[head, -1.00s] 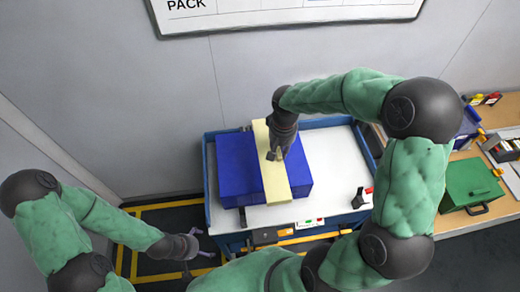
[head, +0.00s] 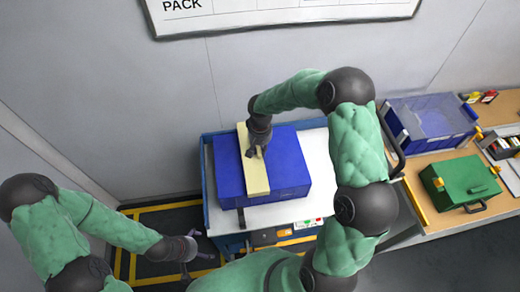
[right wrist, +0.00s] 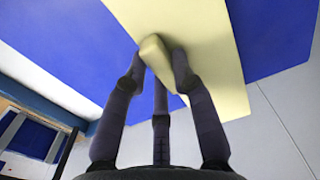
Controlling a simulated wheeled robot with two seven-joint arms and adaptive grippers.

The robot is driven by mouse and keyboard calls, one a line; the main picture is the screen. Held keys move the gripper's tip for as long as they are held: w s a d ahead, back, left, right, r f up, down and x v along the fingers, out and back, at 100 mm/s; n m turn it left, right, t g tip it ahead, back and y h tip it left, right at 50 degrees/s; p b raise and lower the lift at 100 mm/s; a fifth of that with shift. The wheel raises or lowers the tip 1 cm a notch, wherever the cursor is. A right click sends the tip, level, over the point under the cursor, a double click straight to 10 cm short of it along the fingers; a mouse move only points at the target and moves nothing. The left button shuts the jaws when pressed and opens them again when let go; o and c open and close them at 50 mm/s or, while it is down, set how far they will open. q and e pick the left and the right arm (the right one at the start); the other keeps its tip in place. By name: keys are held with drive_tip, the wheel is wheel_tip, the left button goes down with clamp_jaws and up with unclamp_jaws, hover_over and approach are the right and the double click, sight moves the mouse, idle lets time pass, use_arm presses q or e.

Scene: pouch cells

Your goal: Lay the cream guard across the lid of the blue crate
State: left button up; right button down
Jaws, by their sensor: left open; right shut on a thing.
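The blue crate (head: 288,165) stands on a white-topped cart in the head view. The cream guard (head: 258,184), a long flat strip, runs from back to front over its lid, left of centre. In the right wrist view the guard (right wrist: 215,60) has a rounded cream knob (right wrist: 153,50). My right gripper (head: 256,153) is shut on that knob, above the guard. I cannot tell whether the guard touches the lid or is slightly above it. My left gripper (head: 203,246) is open and empty, low at the cart's left front corner.
The cart top (head: 323,165) is bare right of the crate. A wooden bench at the right holds a blue bin (head: 430,122) and a green box (head: 462,183). A wall with a whiteboard (head: 290,12) is behind. Yellow floor lines lie at the left.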

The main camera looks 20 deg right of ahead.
drive_tip(key=shift+f, duration=0.5)
drive_tip(key=shift+f+b, duration=0.45)
drive_tip(key=shift+b, duration=0.05)
drive_tip(key=shift+f, duration=0.15)
drive_tip(key=c, duration=1)
unclamp_jaws()
